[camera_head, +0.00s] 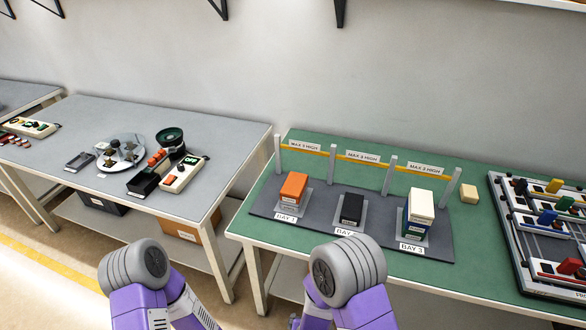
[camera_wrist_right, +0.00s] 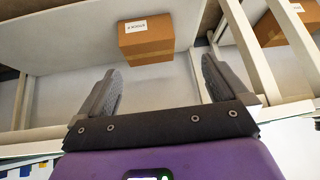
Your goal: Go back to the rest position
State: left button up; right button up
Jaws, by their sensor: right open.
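My right gripper (camera_wrist_right: 160,72) shows in the right wrist view. Its two grey fingers are spread wide apart with nothing between them. It faces a cardboard box (camera_wrist_right: 147,40) lying beyond the fingers on a pale shelf. In the head view both my purple arms come up from the bottom edge with grey rounded joints. Neither gripper's fingers show there, and my left gripper is out of sight.
A green table (camera_head: 392,273) carries a dark bay board (camera_head: 330,222) with an orange stack (camera_head: 293,188), a black block (camera_head: 352,209) and a cream-topped stack (camera_head: 420,208). A grey table (camera_head: 230,140) with feeder parts stands left. A gap separates the tables.

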jog(key=s+d+f+g+y, duration=0.2)
jog(key=s+g, duration=0.1)
jog(key=s, duration=0.3)
jog(key=s+d+f+g+y, duration=0.2)
jog(key=s+f+g+y, duration=0.1)
jog(key=s, duration=0.2)
jog(key=shift+s+d, duration=0.25)
jog(key=shift+s, duration=0.1)
